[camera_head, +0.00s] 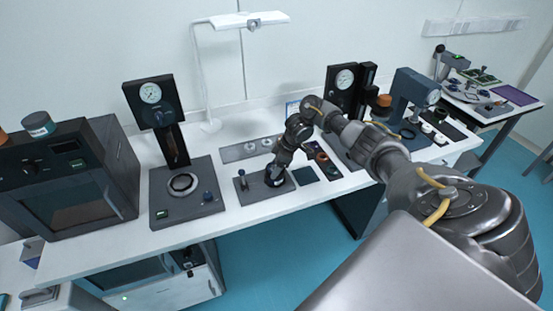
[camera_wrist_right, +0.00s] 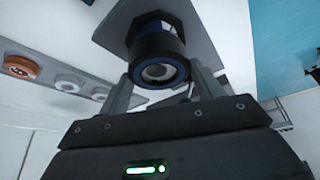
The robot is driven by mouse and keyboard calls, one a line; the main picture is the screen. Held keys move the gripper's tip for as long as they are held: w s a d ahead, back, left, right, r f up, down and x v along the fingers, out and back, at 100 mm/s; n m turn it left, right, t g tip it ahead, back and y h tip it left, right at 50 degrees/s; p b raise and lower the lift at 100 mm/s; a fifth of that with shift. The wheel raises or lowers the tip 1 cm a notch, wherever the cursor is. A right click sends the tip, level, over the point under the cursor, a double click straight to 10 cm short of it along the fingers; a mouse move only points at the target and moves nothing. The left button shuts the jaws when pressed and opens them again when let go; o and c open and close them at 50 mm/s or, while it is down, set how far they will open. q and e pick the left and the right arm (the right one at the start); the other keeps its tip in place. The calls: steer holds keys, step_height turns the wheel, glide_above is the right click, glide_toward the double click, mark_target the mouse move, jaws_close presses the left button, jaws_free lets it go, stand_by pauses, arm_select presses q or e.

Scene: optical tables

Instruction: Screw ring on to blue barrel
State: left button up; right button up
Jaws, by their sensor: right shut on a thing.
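My right gripper (camera_head: 274,180) points down over a dark base plate (camera_head: 254,192) on the white table, left of the middle of the bench. In the right wrist view its two fingers stand either side of a black ring (camera_wrist_right: 158,68), and it is shut on this ring. The ring sits at the end of the blue barrel (camera_wrist_right: 150,22), in line with it, against the dark plate. Whether the threads are engaged cannot be seen. In the head view the gripper mostly hides the barrel and ring. My left gripper is not in view.
A small post (camera_head: 242,180) stands on the same plate, left of the gripper. A gauge press (camera_head: 182,184) and a dark oven (camera_head: 72,185) stand farther left. A grey strip with round parts (camera_head: 250,148) lies behind. A second gauge stand (camera_head: 345,88) and a blue-grey machine (camera_head: 408,95) stand right.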

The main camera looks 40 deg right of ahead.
steer(key=shift+r+m+t+h+p, duration=0.2)
steer(key=shift+m+p, duration=0.55)
steer(key=shift+p, duration=0.5)
steer(key=shift+r+m+t+h+p, duration=0.1)
steer(key=shift+m+h+p, duration=0.1)
steer(key=shift+m+p, duration=0.8)
steer(key=shift+a+f+m+h, duration=0.15)
steer(key=shift+f+m+h, duration=0.2)
steer(key=shift+m, duration=0.4)
steer(key=m, duration=0.2)
steer(key=m+h, duration=0.1)
steer(key=shift+m+t+h, duration=0.25)
steer(key=shift+m+t, duration=0.15)
steer(key=m+h, duration=0.1)
steer(key=m, duration=0.3)
steer(key=shift+h, duration=0.3)
steer(key=m+g, duration=0.1)
steer(key=m, duration=0.1)
steer(key=shift+m+h, duration=0.4)
steer(key=shift+m, duration=0.3)
steer(key=o, duration=0.8)
steer(key=shift+d, duration=0.25)
steer(key=o, duration=0.5)
steer(key=shift+d, duration=0.1)
steer(key=shift+c, duration=0.2)
steer(key=shift+a, duration=0.25)
steer(key=shift+c, duration=0.8)
